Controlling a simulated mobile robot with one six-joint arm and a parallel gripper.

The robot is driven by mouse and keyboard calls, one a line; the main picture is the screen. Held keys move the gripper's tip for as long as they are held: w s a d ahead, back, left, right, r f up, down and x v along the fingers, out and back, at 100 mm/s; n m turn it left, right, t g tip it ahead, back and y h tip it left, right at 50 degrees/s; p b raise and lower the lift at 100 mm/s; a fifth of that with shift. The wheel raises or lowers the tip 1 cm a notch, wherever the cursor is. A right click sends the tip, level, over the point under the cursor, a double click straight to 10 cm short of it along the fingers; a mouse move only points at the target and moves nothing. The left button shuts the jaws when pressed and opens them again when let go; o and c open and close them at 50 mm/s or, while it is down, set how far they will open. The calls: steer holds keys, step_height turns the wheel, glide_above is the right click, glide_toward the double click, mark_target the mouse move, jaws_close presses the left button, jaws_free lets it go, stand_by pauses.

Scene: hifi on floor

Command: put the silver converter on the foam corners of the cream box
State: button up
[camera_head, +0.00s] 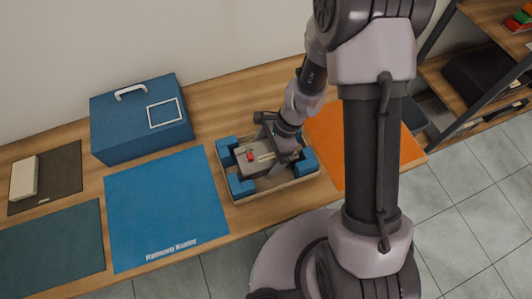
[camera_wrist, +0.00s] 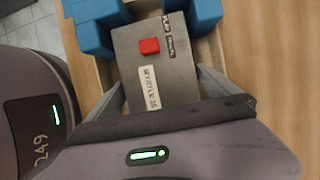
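The silver converter (camera_head: 262,161) is a flat grey block with a red button and a pale label. It is in the cream box (camera_head: 277,190), among the blue foam corners (camera_head: 241,186). In the wrist view the converter (camera_wrist: 160,60) lies between two foam corners (camera_wrist: 96,24) at its far end. My gripper (camera_wrist: 160,88) has one finger against each long side of the converter and looks shut on it. In the head view my gripper (camera_head: 270,142) is over the box. Whether the converter's underside rests on the foam is hidden.
A blue case (camera_head: 140,125) with a white handle stands at the back left. A blue mat (camera_head: 165,210) lies left of the box, an orange mat (camera_head: 326,130) right. A cream block (camera_head: 24,179) lies on a dark mat at far left. Shelves (camera_head: 450,85) stand right.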

steer(key=shift+r+p, duration=0.35)
steer(key=d+r+n+t+p, duration=0.1)
steer(key=d+r+n+p, duration=0.1)
steer(key=r, duration=0.8)
steer(key=d+r+n+t+p, duration=0.1)
steer(key=d+r+p, duration=0.2)
steer(key=r, duration=0.8)
steer(key=s+d+r+n+t+h, duration=0.1)
steer(key=s+r+n+t, duration=0.4)
steer(key=s+r, duration=0.6)
step_height(320, 180, up, 4)
steer(key=shift+s+d+f+n+h, duration=0.15)
steer(key=shift+d+n+h, duration=0.35)
steer(key=shift+n, duration=0.7)
step_height(320, 180, down, 9)
steer(key=b, duration=0.9)
steer(key=shift+a+r, duration=0.15)
steer(key=shift+r, duration=0.05)
